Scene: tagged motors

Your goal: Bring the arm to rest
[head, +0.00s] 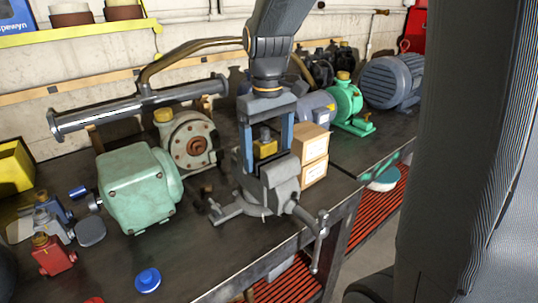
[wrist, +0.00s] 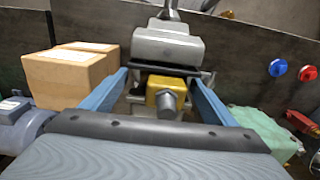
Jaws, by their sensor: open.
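My gripper (head: 267,158) points down over the grey bench vise (head: 270,190), near the front edge of the workbench. Its two blue fingers stand apart. A small yellow block with a grey cylindrical top (head: 265,148) shows between them. In the wrist view my gripper (wrist: 160,78) has a finger on each side of the yellow block (wrist: 158,91), with gaps visible. The vise (wrist: 168,46) is just beyond it. I cannot tell whether the vise clamps the block.
Two stacked cardboard boxes (head: 312,140) stand close right of the gripper. A pale green motor housing (head: 137,188) and a flanged pump (head: 192,142) stand left. A green pump (head: 347,103) and blue-grey motor (head: 391,81) are behind right. A blue disc (head: 148,280) lies on the bench (head: 190,258).

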